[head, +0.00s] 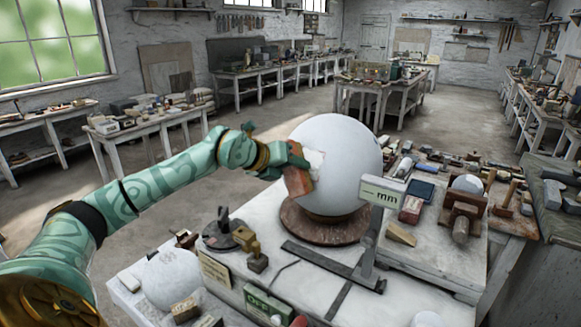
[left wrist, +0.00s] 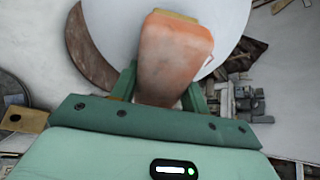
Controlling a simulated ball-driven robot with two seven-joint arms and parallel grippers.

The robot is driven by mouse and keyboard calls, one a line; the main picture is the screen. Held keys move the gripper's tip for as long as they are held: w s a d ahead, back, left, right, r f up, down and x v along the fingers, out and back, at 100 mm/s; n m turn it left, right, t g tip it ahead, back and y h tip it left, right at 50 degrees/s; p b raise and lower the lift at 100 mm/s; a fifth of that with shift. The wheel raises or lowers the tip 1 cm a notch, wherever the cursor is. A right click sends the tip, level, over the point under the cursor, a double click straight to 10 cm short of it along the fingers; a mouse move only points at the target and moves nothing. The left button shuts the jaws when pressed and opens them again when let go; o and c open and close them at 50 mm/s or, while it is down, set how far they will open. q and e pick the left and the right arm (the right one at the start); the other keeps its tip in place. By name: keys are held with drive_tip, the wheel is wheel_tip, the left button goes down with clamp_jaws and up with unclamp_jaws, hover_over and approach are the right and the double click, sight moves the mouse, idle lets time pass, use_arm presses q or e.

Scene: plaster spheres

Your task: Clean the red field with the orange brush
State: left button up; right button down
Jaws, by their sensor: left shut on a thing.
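My left gripper (head: 287,160) is shut on the orange brush (head: 299,181) at the left side of a large pale plaster sphere (head: 345,155). In the left wrist view the brush (left wrist: 175,55) sits between the green fingers (left wrist: 160,90), its yellowish end toward the sphere (left wrist: 115,30). I cannot tell whether the brush touches the surface. A rough white patch (head: 316,158) shows on the sphere beside the brush. I see no clear red field in either view. The sphere rests on a round brown stand (head: 325,226). My right gripper is not in view.
The white worktable (head: 340,300) carries a metal square, a small "mm" sign (head: 382,192) and a green box (head: 267,303) in front. A smaller sphere (head: 172,278) lies front left. A board with tools and a clamp (head: 463,215) stands on the right.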

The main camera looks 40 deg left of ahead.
use_arm(q)
drive_tip(key=shift+r, duration=0.1)
drive_tip(key=shift+w+a+r+p, duration=0.3)
drive_tip(key=shift+a+r+p, duration=0.3)
drive_tip(key=shift+r, duration=0.25)
drive_tip(key=shift+f, duration=0.1)
drive_tip(key=shift+s+d+f+b, duration=0.25)
drive_tip(key=shift+d+f+b, duration=0.2)
drive_tip(key=shift+f+b, duration=0.5)
drive_tip(key=shift+s+d+f+b, duration=0.35)
drive_tip(key=shift+d+f+b, duration=0.45)
drive_tip(key=shift+b, duration=0.45)
drive_tip(key=shift+w+a+r+p, duration=0.1)
drive_tip(key=shift+a+r+p, duration=0.2)
drive_tip(key=shift+r, duration=0.1)
drive_tip(key=shift+w+a+r+p, duration=0.1)
drive_tip(key=shift+a+r+p, duration=0.05)
drive_tip(key=shift+r+p, duration=0.2)
drive_tip(key=shift+w+a+r+p, duration=0.2)
drive_tip(key=shift+a+r+p, duration=0.25)
drive_tip(key=shift+r+p, duration=0.1)
drive_tip(key=shift+w+a+r+p, duration=0.15)
drive_tip(key=shift+a+r+p, duration=0.25)
drive_tip(key=shift+r, duration=0.15)
